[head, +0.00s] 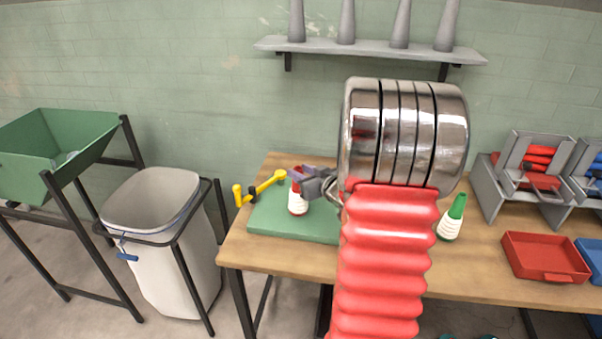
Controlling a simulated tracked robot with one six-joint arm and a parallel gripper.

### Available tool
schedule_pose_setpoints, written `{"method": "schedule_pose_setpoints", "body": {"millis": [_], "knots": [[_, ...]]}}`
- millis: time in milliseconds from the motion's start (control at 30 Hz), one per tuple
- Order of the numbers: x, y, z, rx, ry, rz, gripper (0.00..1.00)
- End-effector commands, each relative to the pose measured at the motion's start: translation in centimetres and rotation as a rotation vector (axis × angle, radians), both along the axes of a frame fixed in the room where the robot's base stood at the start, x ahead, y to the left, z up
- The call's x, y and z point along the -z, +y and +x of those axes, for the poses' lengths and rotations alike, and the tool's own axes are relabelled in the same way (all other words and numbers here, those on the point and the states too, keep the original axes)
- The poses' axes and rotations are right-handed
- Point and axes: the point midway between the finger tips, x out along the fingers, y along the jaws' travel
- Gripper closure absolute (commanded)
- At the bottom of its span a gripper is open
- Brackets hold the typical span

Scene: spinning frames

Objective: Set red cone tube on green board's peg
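The red cone tube (298,201), with pale thread around its middle, is upright over the green board (275,225) on the left part of the table. My gripper (303,183) is at the tube's upper part, with its grey and purple fingers close around or beside the tip. The fingers are small and partly hidden by my arm, so I cannot tell whether they grip the tube. No peg is visible; whether the tube's base rests on the board or hangs just above it is unclear.
A green-tipped cone tube (452,218) stands right of my arm. A red tray (545,256) and grey racks (493,190) are further right. A white bin (160,240) stands left of the table (475,275).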

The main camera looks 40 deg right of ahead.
Motion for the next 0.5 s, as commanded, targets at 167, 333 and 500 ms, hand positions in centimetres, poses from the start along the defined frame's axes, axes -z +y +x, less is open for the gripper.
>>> {"method": "schedule_pose_setpoints", "body": {"millis": [167, 333, 500], "knots": [[-0.01, 0.02, 0.02, 0.0, 0.0, 0.0, 0.56], [-0.01, 0.03, 0.02, -0.001, 0.0, 0.0, 0.55], [-0.07, 0.05, -0.14, 0.0, 0.0, 0.0, 0.55]]}}
